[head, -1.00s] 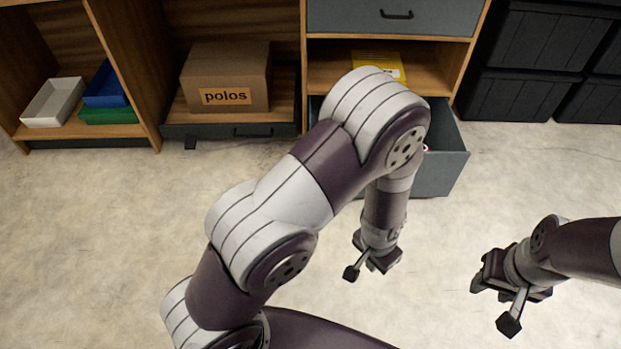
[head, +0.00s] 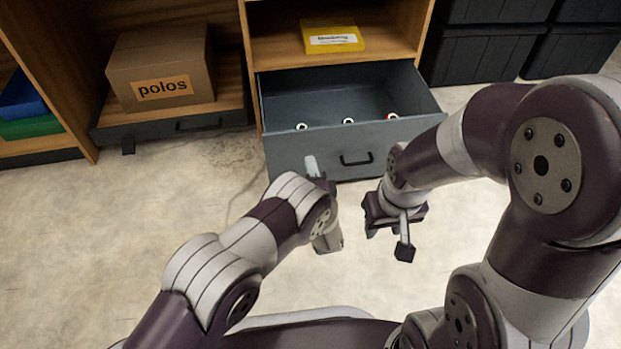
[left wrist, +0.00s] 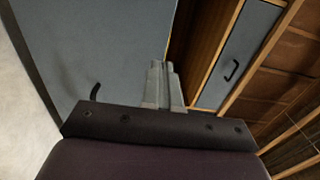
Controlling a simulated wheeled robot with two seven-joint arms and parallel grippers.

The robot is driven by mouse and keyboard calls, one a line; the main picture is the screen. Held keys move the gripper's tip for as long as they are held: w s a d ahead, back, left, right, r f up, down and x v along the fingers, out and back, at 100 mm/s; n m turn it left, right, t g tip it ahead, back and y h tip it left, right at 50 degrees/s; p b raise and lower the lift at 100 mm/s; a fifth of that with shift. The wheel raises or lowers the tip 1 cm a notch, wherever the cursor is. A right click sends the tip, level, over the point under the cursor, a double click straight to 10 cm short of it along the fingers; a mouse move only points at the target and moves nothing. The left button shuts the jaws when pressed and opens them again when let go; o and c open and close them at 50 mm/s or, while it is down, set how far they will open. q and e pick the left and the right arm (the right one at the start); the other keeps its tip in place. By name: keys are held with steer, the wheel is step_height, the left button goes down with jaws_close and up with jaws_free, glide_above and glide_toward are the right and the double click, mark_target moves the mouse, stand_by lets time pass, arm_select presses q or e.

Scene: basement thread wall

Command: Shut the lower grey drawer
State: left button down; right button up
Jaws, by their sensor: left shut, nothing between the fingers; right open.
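The lower grey drawer (head: 292,153) stands pulled out from the wooden cabinet, with a dark handle (head: 356,158) on its front. Several small round white-rimmed items lie inside. My left gripper (head: 313,168) is shut and empty at the drawer front, left of the handle. In the left wrist view its fingertips (left wrist: 160,68) lie over the grey front panel (left wrist: 110,40) near its edge; I cannot tell whether they touch. My right gripper (head: 392,238) is open and empty, in front of the drawer and right of the handle.
A yellow packet (head: 332,38) lies on the shelf above the drawer. A cardboard box labelled polos (head: 158,65) stands in the left bay. Black bins (head: 483,55) are stacked at the right. The left wrist view shows another grey drawer front (left wrist: 240,45). The floor (head: 120,230) at left is clear.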

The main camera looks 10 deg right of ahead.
mark_target(305, 135)
arm_select(q)
steer(key=w+b, duration=0.1)
steer(key=w, duration=0.1)
steer(key=w+b, duration=0.2)
steer(key=w, duration=0.1)
steer(key=w+b, duration=0.1)
steer(key=w, duration=0.1)
steer(key=shift+w+a+f+b, duration=0.1)
steer(key=shift+w+f+b, duration=0.2)
steer(key=shift+b, duration=0.1)
steer(key=shift+w+r, duration=0.25)
steer(key=shift+w, duration=0.15)
